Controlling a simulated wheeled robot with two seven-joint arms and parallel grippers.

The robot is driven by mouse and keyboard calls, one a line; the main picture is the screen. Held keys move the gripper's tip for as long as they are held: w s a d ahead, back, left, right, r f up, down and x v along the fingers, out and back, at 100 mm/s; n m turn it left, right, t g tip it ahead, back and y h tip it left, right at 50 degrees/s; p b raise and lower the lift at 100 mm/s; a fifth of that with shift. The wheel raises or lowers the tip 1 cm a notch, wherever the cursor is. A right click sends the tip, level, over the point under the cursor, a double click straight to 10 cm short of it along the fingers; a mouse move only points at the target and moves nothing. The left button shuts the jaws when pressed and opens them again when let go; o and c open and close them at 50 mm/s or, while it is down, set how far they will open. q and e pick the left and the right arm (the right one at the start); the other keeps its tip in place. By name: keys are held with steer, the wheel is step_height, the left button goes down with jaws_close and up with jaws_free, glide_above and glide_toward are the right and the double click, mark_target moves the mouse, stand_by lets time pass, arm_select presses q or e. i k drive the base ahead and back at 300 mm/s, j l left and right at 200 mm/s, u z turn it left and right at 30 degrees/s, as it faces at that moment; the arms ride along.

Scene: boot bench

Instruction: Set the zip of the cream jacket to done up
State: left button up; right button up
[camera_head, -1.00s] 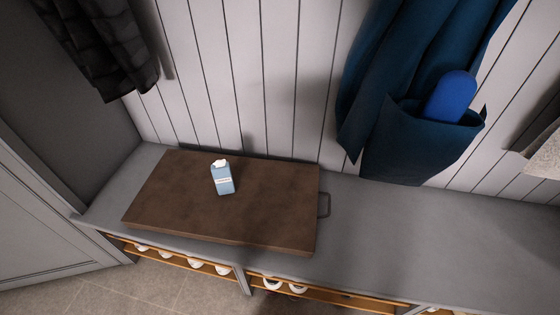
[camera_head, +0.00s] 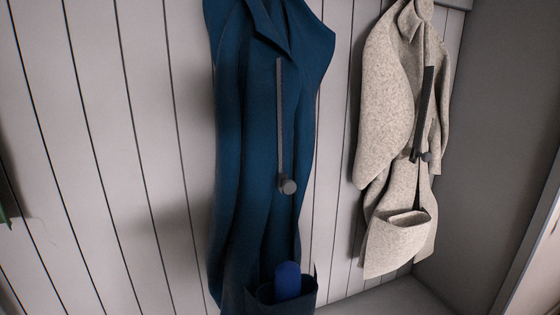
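The cream jacket (camera_head: 390,120) hangs on the panelled wall at the right, near the corner. Its zip is a dark strip (camera_head: 427,100) running down the upper front. A dark round pull (camera_head: 427,157) sits at the strip's lower end, around the jacket's middle. A pocket (camera_head: 405,235) low on the jacket holds something pale, only its top edge showing. Neither of my grippers is in view.
A blue coat (camera_head: 250,130) hangs left of the cream jacket, with its own dark strip and round pull (camera_head: 288,186). A blue object (camera_head: 287,280) stands in its pocket. The grey bench (camera_head: 390,300) shows below. A grey side wall (camera_head: 490,130) stands close on the right.

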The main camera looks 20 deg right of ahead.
mark_target(426, 156)
steer(key=z, duration=1.6)
